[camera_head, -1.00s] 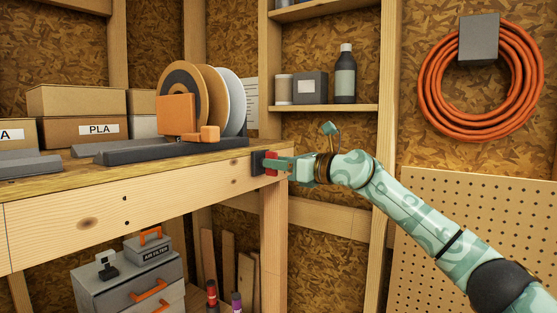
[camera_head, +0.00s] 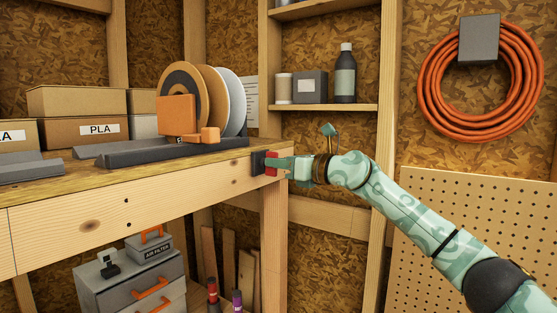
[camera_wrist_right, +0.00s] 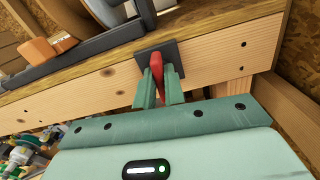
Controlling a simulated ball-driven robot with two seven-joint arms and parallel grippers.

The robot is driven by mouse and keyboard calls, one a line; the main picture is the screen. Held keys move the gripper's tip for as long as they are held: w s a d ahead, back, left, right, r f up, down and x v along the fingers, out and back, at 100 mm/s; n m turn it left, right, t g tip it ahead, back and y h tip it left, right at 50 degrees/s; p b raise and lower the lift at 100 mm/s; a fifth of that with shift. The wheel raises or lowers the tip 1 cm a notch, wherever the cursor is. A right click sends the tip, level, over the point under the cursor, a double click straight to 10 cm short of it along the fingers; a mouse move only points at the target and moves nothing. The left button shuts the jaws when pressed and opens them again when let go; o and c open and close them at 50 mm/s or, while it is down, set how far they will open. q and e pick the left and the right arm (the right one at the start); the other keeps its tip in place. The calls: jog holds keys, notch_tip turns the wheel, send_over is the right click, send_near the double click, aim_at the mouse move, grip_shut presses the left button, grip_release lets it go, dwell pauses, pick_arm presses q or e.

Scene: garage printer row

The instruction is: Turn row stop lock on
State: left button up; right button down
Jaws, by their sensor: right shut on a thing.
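The row stop lock is a red knob (camera_head: 271,163) on a dark square plate (camera_head: 257,162) at the right end of the bench's front beam. In the right wrist view the red knob (camera_wrist_right: 156,64) stands out from the dark plate (camera_wrist_right: 172,52), between the two green fingers. My right gripper (camera_head: 280,164) is shut on the red knob, and it also shows in the wrist view (camera_wrist_right: 158,88). The fingers cover part of the knob's sides. My left gripper is out of view.
The wooden bench (camera_head: 150,190) carries a spool rack (camera_head: 175,150) with an orange block close behind the plate. Cardboard boxes (camera_head: 85,130) stand at the left. A grey drawer cabinet (camera_head: 125,285) stands below. A pegboard (camera_head: 480,230) is at the right.

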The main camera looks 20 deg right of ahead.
jog(key=shift+w+d+f+m+p, duration=0.1)
jog(key=shift+d+m+p, duration=0.05)
jog(key=shift+m+p, duration=4.6)
jog(key=shift+w+d+f+m+p, duration=0.1)
jog(key=shift+m+p, duration=3.55)
jog(key=shift+p, duration=2.2)
jog(key=c, duration=1.5)
grip_release()
jog(key=shift+f, duration=0.1)
jog(key=shift+b+v, duration=2.15)
jog(key=shift+v, duration=6.05)
jog(key=shift+w+d, duration=0.1)
